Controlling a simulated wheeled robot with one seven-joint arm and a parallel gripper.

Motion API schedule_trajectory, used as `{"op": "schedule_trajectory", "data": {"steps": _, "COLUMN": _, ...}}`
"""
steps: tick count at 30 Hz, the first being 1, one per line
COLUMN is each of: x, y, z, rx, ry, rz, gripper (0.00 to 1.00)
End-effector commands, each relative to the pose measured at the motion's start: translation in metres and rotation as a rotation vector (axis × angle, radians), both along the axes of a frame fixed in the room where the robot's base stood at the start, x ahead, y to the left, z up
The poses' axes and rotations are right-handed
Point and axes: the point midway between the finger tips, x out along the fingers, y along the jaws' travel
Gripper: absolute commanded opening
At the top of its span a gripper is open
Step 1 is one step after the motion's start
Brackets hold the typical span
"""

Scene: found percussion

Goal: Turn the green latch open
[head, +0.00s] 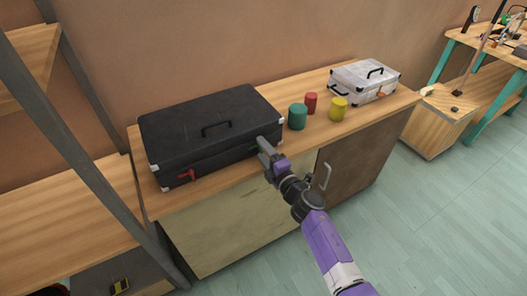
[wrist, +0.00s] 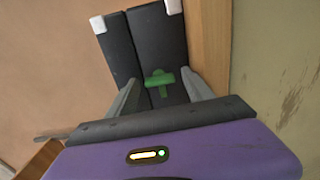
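The black case (head: 212,135) lies shut on the wooden cabinet top, with a red latch (head: 187,175) at the left of its front face. The green latch (wrist: 160,80) shows in the wrist view on the case's dark side, across the seam, with a short bar and a stub. In the head view my gripper (head: 264,148) hides most or all of it, at the right of the case's front. In the wrist view my gripper (wrist: 162,84) is open, one grey finger on each side of the green latch. I cannot tell whether either finger touches it.
Green (head: 298,117), red (head: 311,103) and yellow (head: 338,109) cylinders stand right of the case. A white case (head: 364,82) sits beyond them. The cabinet (head: 240,229) has a door handle (head: 325,177) below my gripper. A metal post (head: 95,170) stands at left.

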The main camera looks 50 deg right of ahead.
Motion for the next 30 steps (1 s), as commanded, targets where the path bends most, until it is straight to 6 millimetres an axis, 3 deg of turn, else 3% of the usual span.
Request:
{"op": "schedule_trajectory", "data": {"steps": 8, "x": -0.009, "y": 0.002, "z": -0.001, "rx": 0.002, "ry": 0.002, "rz": -0.001, "gripper": 0.62}}
{"op": "schedule_trajectory", "data": {"steps": 21, "x": -0.068, "y": 0.019, "z": -0.001, "rx": 0.001, "ry": 0.002, "rz": -0.001, "gripper": 0.62}}
{"op": "schedule_trajectory", "data": {"steps": 30, "x": -0.075, "y": 0.022, "z": 0.000, "rx": 0.000, "ry": 0.000, "rz": 0.000, "gripper": 0.62}}
